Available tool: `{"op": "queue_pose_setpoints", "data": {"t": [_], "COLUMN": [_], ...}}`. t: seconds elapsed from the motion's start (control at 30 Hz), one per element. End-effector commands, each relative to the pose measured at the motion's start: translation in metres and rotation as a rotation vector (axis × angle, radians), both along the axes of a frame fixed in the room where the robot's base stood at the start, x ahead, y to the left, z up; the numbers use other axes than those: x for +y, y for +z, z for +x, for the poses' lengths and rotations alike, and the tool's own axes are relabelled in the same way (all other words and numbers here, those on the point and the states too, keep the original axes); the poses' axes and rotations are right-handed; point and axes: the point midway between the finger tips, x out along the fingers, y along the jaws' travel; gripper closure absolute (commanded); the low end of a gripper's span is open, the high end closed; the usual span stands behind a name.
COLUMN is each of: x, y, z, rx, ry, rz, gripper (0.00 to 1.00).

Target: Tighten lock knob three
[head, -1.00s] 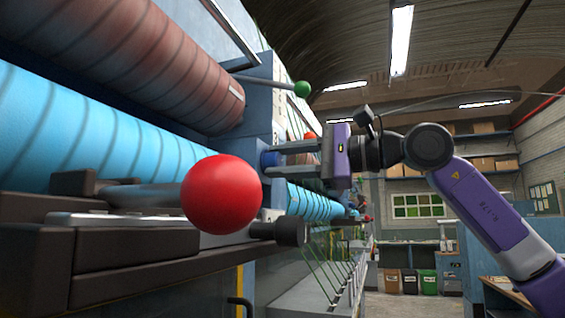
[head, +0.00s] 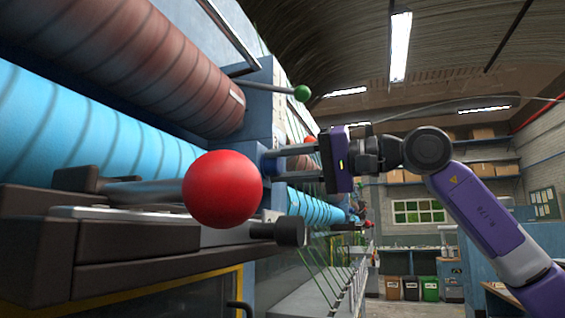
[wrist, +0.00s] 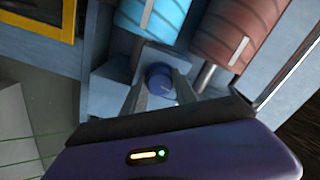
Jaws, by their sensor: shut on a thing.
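A round blue knob (wrist: 160,84) sits on a grey-blue block of the machine in the wrist view. My gripper (wrist: 161,92) has its two fingers on either side of the knob and is shut on it. In the head view my gripper (head: 274,162) reaches left to the machine's side frame, and only a small part of the blue knob (head: 268,164) shows behind the fingers. I cannot read any number on the knob.
A large red ball handle (head: 223,189) stands in the near foreground. A green ball lever (head: 301,92) sticks out above my gripper. A light blue roller (head: 90,130) and a reddish roller (head: 150,60) run along the machine. The aisle to the right is open.

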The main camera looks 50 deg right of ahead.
Motion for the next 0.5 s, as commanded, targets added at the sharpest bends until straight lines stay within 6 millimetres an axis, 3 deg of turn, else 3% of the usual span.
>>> {"op": "queue_pose_setpoints", "data": {"t": [0.5], "x": [-0.0024], "y": [0.0059], "z": [-0.0011], "rx": [-0.083], "ry": [-0.006], "rz": [-0.189], "gripper": [1.00]}}
